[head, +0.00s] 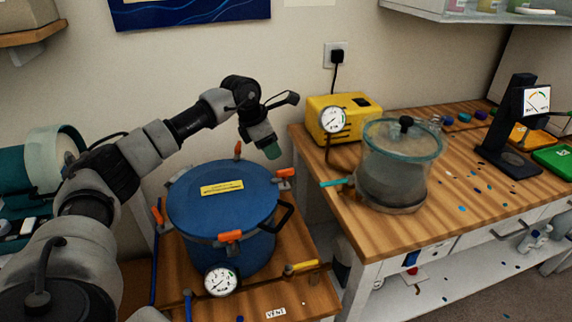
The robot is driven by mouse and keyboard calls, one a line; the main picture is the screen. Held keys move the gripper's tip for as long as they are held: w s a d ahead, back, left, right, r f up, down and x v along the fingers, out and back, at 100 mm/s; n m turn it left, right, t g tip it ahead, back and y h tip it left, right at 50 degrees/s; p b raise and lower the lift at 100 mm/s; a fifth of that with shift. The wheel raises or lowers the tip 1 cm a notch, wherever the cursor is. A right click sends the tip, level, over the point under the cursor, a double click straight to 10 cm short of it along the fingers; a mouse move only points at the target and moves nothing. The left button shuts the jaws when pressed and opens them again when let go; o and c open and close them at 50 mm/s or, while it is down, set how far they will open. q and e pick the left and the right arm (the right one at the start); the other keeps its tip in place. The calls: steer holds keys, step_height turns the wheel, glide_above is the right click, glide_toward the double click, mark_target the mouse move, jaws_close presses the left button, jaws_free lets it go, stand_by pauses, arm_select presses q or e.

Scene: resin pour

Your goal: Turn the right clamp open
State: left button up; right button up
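A blue pressure pot (238,255) with a blue lid (225,205) stands on the lower wooden bench. The right clamp (285,172) has an orange handle at the lid's right rim, lying about level and pointing outward. Other orange clamps sit at the back (238,149), front (230,236) and left (157,212) of the rim; the back and left handles stand more upright. My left gripper (271,151) points down above and slightly left of the right clamp, apparently apart from it. Its finger gap cannot be made out. My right gripper is out of view.
A pressure gauge (221,281) and yellow-handled valve (301,267) are at the pot's front. On the higher bench right stand a yellow pump (345,117), a glass-lidded chamber (398,165) and a black stand (511,130). The black pot handle (287,217) sticks out below the right clamp.

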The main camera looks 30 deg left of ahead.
mark_target(285, 170)
arm_select(q)
steer(key=x, duration=0.3)
steer(key=shift+w+d+f, duration=0.15)
steer(key=shift+f, duration=0.15)
steer(key=x, duration=0.4)
steer(key=shift+w+r+p, duration=0.1)
steer(key=shift+p, duration=0.3)
steer(key=shift+w+f, duration=0.1)
steer(key=shift+f, duration=0.3)
jaws_close()
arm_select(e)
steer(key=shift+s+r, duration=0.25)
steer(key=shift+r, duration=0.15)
